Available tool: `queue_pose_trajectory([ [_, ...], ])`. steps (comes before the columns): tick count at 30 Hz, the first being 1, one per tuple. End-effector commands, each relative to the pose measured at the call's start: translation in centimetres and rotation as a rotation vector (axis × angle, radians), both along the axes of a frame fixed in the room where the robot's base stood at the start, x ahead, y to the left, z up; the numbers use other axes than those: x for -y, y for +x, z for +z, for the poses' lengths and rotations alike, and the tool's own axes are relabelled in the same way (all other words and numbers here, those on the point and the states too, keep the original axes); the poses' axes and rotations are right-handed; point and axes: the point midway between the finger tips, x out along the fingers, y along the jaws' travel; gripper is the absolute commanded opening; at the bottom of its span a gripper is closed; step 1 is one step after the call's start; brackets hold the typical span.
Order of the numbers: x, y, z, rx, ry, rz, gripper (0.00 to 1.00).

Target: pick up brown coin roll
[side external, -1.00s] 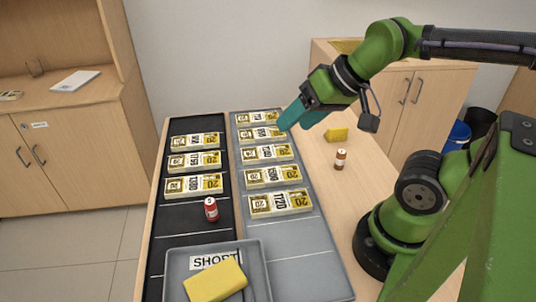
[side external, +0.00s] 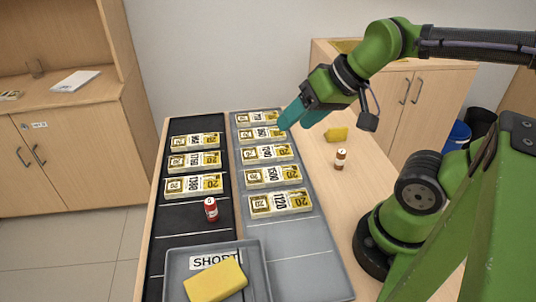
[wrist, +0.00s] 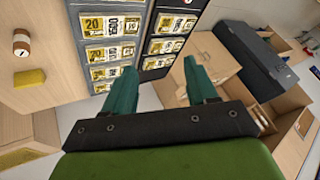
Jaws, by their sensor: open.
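The brown coin roll (side external: 340,160) stands upright on the bare wood of the counter, right of the grey mat, with a white label around its middle. It also shows at the left edge of the wrist view (wrist: 21,43). My gripper (side external: 288,121) is open and empty, above the far part of the grey mat, up and to the left of the roll. In the wrist view its two teal fingers (wrist: 163,88) are spread apart, with nothing between them.
A yellow block (side external: 337,134) lies just behind the roll. Banknote bundles (side external: 280,202) lie in rows on the grey mat (side external: 300,262) and black mat (side external: 178,217). A red roll (side external: 211,209) stands on the black mat. A grey tray (side external: 174,262) holds a yellow sponge (side external: 215,281).

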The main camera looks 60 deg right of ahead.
Motion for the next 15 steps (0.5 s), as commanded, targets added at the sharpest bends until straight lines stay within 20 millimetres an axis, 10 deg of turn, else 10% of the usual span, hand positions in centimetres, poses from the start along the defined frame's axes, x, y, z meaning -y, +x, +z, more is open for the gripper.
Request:
queue_pose_trajectory([
  [7,10.0,1.8,-3.0,-0.236,-0.097,-0.143,0.57],
  [15,20.5,-1.5,-5.4,-0.536,-0.276,0.264,0.57],
])
